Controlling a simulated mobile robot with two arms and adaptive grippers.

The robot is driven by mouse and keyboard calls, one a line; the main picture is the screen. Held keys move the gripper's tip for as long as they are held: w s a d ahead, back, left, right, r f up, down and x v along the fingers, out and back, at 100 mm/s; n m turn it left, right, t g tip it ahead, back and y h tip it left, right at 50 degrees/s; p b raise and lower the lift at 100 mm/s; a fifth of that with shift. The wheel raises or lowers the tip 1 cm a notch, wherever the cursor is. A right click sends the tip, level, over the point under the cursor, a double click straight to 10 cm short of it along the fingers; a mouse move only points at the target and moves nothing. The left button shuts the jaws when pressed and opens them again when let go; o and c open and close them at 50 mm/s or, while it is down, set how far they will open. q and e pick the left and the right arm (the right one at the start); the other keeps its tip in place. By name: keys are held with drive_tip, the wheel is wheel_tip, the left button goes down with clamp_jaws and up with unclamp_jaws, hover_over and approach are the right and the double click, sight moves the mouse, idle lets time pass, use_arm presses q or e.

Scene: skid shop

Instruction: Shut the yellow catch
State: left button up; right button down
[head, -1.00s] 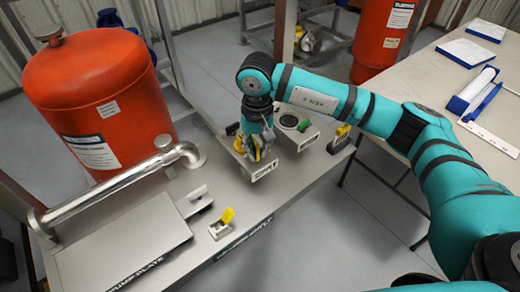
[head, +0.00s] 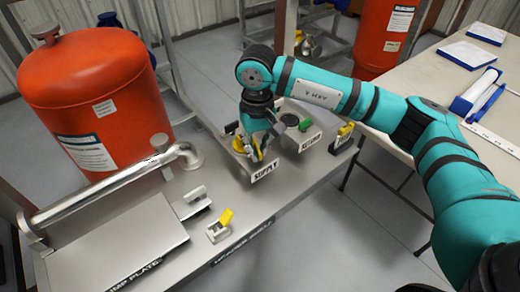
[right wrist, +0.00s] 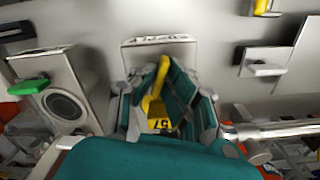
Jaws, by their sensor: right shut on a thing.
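A pale block marked SUPPLY (head: 265,171) stands on the grey skid deck, with yellow parts on top. My right gripper (head: 256,147) is down at this block, shut on its yellow handle. In the right wrist view the yellow handle (right wrist: 154,90) stands slanted between the fingers (right wrist: 168,100), which partly hide it. A yellow catch (head: 226,215) sits tilted up on a small pale base near the deck's front edge, apart from the gripper. Another yellow part (head: 346,129) stands at the deck's right end. My left gripper is not in view.
A block with a green handle (head: 305,124) and dark round opening stands right beside the SUPPLY block. A red tank (head: 95,100), a silver pipe (head: 105,187) and a small bracket (head: 194,197) are to the left. A table (head: 440,85) is at the right.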

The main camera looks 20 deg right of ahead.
drive_tip(key=shift+f+n+b, duration=0.15)
drive_tip(key=shift+n+b, duration=0.35)
drive_tip(key=shift+b, duration=0.05)
drive_tip(key=shift+n+b, duration=0.8)
drive_tip(key=shift+n, duration=0.5)
drive_tip(key=shift+b, duration=0.35)
drive_tip(key=c, duration=1.4)
unclamp_jaws()
